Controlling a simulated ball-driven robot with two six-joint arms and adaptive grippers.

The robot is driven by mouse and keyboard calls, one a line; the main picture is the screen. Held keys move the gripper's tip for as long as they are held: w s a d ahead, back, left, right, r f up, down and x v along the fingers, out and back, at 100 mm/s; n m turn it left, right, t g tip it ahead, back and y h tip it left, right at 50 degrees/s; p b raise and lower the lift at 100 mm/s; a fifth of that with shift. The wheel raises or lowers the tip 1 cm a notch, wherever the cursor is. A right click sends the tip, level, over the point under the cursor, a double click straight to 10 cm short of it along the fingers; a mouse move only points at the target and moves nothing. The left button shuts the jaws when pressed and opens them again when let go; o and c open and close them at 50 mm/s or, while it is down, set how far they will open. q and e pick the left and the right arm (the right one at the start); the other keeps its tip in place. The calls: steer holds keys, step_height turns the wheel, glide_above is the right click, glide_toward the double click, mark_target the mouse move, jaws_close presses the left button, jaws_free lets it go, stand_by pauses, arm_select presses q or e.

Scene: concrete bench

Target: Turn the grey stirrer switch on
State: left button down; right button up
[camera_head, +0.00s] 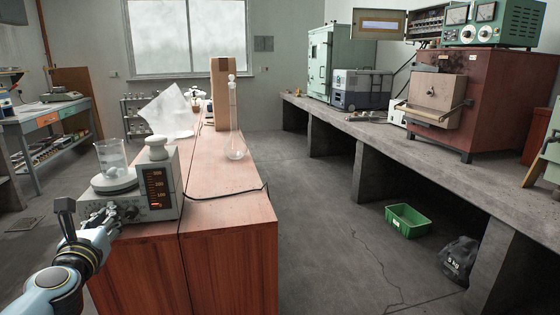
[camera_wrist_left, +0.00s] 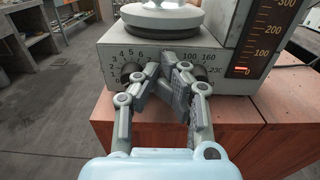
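The grey stirrer (camera_head: 163,187) stands on the near end of the red-brown bench, with a glass beaker (camera_head: 112,155) on its round plate. In the left wrist view, the stirrer's front panel (camera_wrist_left: 115,55) shows a dark knob at left (camera_wrist_left: 131,71) with a number scale and a second scale at right. A red mark shows at 0 on its dark display (camera_wrist_left: 252,45). My left gripper (camera_wrist_left: 167,70) is at the panel between the scales, its fingertips close together and covering that part. No switch shows clearly; contact cannot be told. My right gripper is out of view.
A stoppered glass flask (camera_head: 236,148) and a cardboard box (camera_head: 222,95) stand farther along the red-brown bench (camera_head: 232,205). A dark cable (camera_head: 225,194) runs from the stirrer across the top. A concrete bench (camera_head: 400,145) with equipment is at right, with open floor between.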

arm_select(q)
steer(key=shift+d+f, duration=0.1)
steer(key=shift+d, duration=0.45)
steer(key=shift+w+d+r+p, duration=0.1)
steer(key=shift+d+r+p, duration=0.1)
steer(key=shift+r+p, duration=0.15)
steer(key=v, duration=0.6)
steer(key=shift+a+r+p, duration=0.1)
steer(key=shift+a+p, duration=0.1)
steer(key=shift+p, duration=0.2)
